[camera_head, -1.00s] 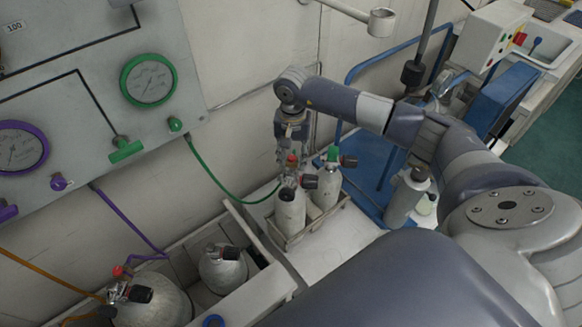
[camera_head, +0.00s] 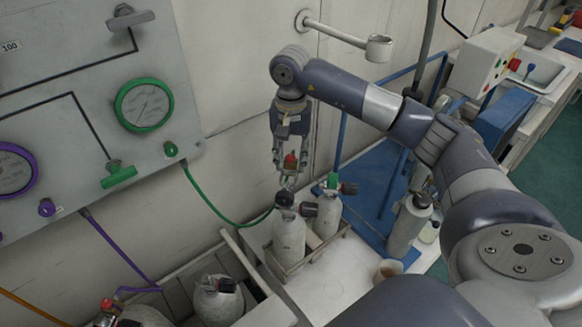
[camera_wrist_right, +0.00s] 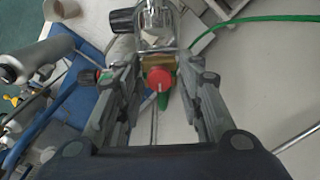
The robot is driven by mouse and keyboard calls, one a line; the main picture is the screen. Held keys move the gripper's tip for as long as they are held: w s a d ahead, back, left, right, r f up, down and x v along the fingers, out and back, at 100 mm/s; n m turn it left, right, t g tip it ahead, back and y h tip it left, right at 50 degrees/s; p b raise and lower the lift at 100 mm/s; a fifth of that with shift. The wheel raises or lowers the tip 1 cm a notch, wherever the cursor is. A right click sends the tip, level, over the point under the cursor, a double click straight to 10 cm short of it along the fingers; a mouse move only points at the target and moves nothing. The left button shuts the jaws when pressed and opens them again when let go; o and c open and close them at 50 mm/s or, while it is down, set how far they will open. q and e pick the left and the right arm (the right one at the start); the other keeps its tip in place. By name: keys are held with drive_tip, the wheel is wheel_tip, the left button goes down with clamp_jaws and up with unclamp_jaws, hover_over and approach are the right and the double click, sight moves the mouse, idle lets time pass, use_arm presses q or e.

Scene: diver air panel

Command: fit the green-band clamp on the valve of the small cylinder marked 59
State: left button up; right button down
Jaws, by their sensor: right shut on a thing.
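My right gripper (camera_head: 290,150) points down above the front small cylinder (camera_head: 289,237) in the rack. It is shut on a metal clamp with a red knob (camera_head: 291,162). In the right wrist view the red knob (camera_wrist_right: 160,78) and brass body (camera_wrist_right: 157,60) sit between the fingers. A green hose (camera_wrist_right: 255,19) runs toward the clamp there. The front cylinder's dark valve top (camera_head: 284,199) is just below the clamp; whether they touch is unclear. A second small cylinder (camera_head: 326,217) with a green valve part stands beside it. No number 59 is readable. My left gripper is not in view.
The rack (camera_head: 289,267) holds both cylinders on a pale bench. The green hose (camera_head: 221,215) runs from the gauge panel (camera_head: 170,65). A grey cylinder (camera_head: 408,228) stands to the right. A wall bracket (camera_head: 340,34) sticks out above my arm.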

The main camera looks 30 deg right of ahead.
sight(291, 175)
idle(0.3)
drive_tip(key=shift+s+d, duration=0.15)
drive_tip(key=s+d+f+p, duration=0.4)
drive_tip(key=d+f+p, duration=0.1)
drive_tip(key=f, duration=0.1)
drive_tip(key=shift+w+a, duration=1)
drive_tip(key=shift+a, duration=0.2)
drive_tip(key=shift+w+a, duration=1)
drive_tip(key=shift+a, duration=0.2)
drive_tip(key=shift+w+a, duration=0.15)
drive_tip(key=shift+a, duration=0.1)
drive_tip(key=shift+f+b, duration=0.2)
drive_tip(key=shift+b, duration=0.2)
drive_tip(key=shift+f+b, duration=0.35)
